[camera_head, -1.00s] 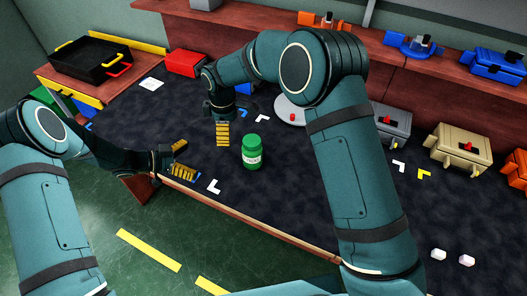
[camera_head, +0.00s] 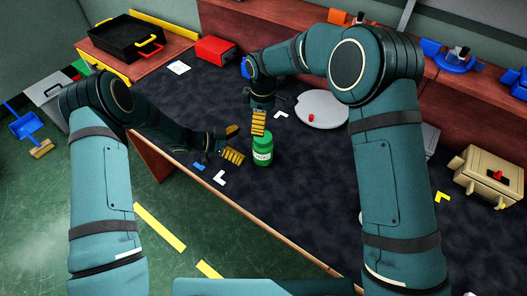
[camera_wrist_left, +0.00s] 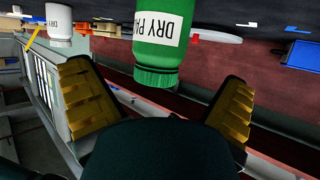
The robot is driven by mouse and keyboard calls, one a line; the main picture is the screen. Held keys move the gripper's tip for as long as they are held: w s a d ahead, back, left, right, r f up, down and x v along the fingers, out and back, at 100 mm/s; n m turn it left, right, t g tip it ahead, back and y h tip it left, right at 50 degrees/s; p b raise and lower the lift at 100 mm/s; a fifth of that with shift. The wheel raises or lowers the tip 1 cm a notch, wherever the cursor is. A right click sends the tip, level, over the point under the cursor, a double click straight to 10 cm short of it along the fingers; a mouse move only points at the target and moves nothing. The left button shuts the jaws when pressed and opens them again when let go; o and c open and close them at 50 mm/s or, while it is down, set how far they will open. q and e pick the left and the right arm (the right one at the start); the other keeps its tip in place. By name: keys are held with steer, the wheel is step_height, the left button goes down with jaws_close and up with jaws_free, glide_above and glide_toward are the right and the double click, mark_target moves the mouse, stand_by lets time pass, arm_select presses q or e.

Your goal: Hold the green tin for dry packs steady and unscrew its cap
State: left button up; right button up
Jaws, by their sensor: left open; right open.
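The green tin (camera_head: 263,150) with a white label stands upright on the dark work surface, its green cap on top. In the left wrist view the tin (camera_wrist_left: 160,35) appears upside down, cap (camera_wrist_left: 155,77) lowest, ahead of and between my fingers. My left gripper (camera_head: 236,144) is open and empty, just left of the tin, with a small gap. Its two yellow-padded fingers (camera_wrist_left: 158,100) are spread in the wrist view. My right gripper (camera_head: 259,125) points down at the cap's upper edge. Only one of its padded fingers shows clearly; I cannot tell whether it touches the cap.
A white round plate (camera_head: 322,112) with a small red piece lies behind right. White corner marks (camera_head: 220,177) and a blue one lie near the front edge. A red box (camera_head: 217,49) and a beige box (camera_head: 487,176) stand farther off.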

mark_target(263, 146)
arm_select(q)
steer(key=x, duration=0.8)
steer(key=shift+c, duration=0.3)
